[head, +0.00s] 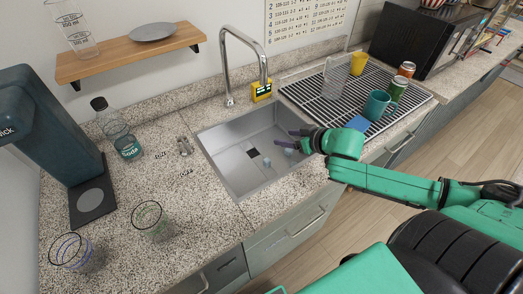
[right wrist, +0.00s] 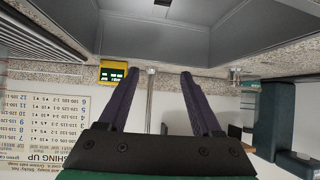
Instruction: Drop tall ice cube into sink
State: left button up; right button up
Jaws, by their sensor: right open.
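The steel sink (head: 233,148) is set in the speckled counter, with a dark square drain (head: 253,153). My right gripper (head: 291,138) reaches over the sink's right side from the right. In the right wrist view its purple fingers (right wrist: 160,75) are apart with nothing between them. A small pale blue ice cube (head: 266,162) is in the sink near the drain. Another pale bluish piece (head: 289,151) shows just below the gripper, within the sink's outline; I cannot tell whether it rests on the sink floor. My left gripper is not in view.
A tall faucet (head: 229,70) rises behind the sink, with a yellow device (head: 261,90) beside it. A drying rack (head: 345,112) at the right holds a teal mug (head: 376,105), cans and a yellow cup. Glasses (head: 150,220), a soda bottle (head: 127,146) and a dark machine (head: 45,125) stand left.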

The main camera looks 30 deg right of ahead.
jog(key=p+v, duration=0.2)
jog(key=v, duration=0.2)
jog(key=shift+s+d+r, duration=0.15)
jog(key=shift+s+r, duration=0.1)
jog(key=shift+s, duration=0.05)
